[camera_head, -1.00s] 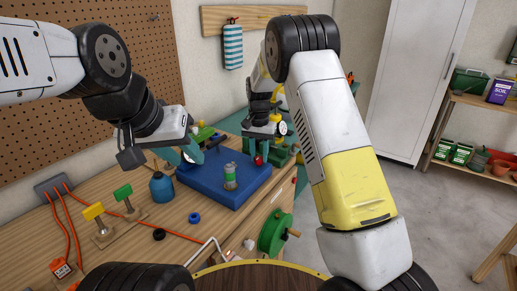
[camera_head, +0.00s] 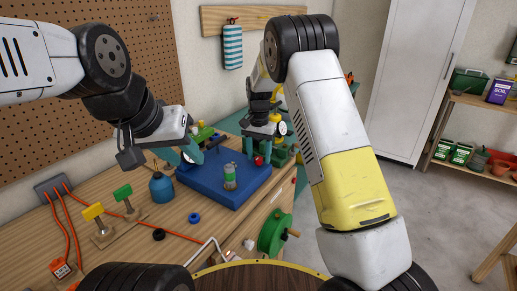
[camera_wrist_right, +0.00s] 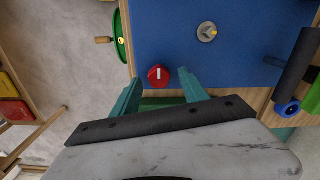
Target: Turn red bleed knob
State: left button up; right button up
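The red knob (camera_head: 259,160) stands at the right back edge of the blue block (camera_head: 215,187). In the right wrist view the red knob (camera_wrist_right: 158,75) has a white mark and lies just ahead of the fingertips, nearer the left finger. My right gripper (camera_head: 258,150) is open above the knob, its teal fingers apart. The right gripper (camera_wrist_right: 158,80) holds nothing; whether a finger touches the knob I cannot tell. My left gripper (camera_head: 184,152) is over the block's left back side, with its teal fingers apart and empty.
A grey-green fitting (camera_head: 230,177) stands on the block. A green wheel (camera_head: 273,232) is on the bench front. A blue bottle (camera_head: 161,188), a yellow lever (camera_head: 93,212) and a green lever (camera_head: 123,192) stand at left.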

aim_at(259, 157)
notch_tip(259, 157, up, 8)
jog(key=shift+f, duration=0.25)
jog(key=shift+r, duration=0.15)
dwell(0.3)
